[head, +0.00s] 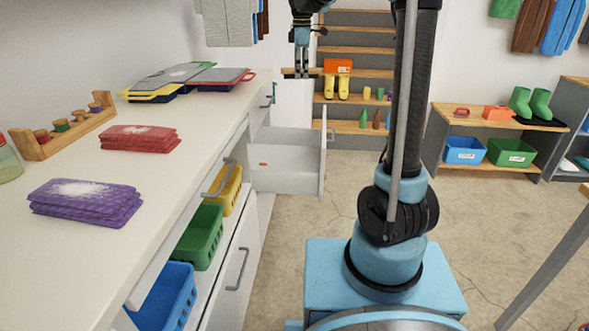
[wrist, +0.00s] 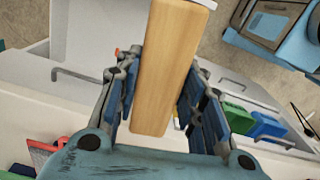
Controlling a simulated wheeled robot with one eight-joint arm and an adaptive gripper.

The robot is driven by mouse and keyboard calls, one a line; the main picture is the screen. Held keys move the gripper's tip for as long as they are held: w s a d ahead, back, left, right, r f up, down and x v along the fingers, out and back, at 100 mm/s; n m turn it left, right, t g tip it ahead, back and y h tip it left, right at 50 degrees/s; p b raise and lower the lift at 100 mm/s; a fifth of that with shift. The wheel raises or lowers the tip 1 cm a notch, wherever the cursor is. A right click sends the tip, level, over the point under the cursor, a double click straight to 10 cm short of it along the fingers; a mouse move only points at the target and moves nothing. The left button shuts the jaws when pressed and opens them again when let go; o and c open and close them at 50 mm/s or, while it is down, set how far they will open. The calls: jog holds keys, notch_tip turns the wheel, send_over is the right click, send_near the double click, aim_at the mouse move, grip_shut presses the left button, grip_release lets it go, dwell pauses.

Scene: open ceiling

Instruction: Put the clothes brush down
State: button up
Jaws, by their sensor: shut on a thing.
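The clothes brush has a plain light wooden back (wrist: 165,70). It is held lengthwise between the blue finger pads of my gripper (wrist: 160,88) in the wrist view. A thin white strip shows at its far end; its underside is mostly hidden. In the head view my gripper (head: 302,66) hangs at the top centre, shut on the brush (head: 291,73), which lies roughly level in the air. The brush is above and beyond the open white drawer, clear of the counter.
The open drawer (head: 322,165) juts out from the white counter (head: 205,120); a small red-orange mark shows inside. Purple cloths (head: 85,203), red cloths (head: 140,138) and trays (head: 215,80) lie on the counter. Between them is bare surface. Shelf steps (head: 350,127) stand behind.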

jog(key=w+a+f, duration=0.1)
jog(key=w+f, duration=0.4)
jog(key=f, duration=0.4)
jog(key=w+a+f, duration=0.2)
jog(key=w+f, duration=0.3)
jog(key=f, duration=0.4)
jog(key=m, duration=0.2)
send_near(296, 166)
notch_tip(296, 166, down, 7)
jog(key=shift+r, duration=0.1)
jog(key=shift+s+f, duration=0.15)
jog(key=shift+f, duration=0.25)
jog(key=o, duration=1)
jog(key=shift+s+a, duration=0.1)
jog(key=shift+w+f, duration=0.35)
jog(key=shift+f, duration=0.35)
jog(key=shift+s+r, duration=0.1)
jog(key=shift+r, duration=0.3)
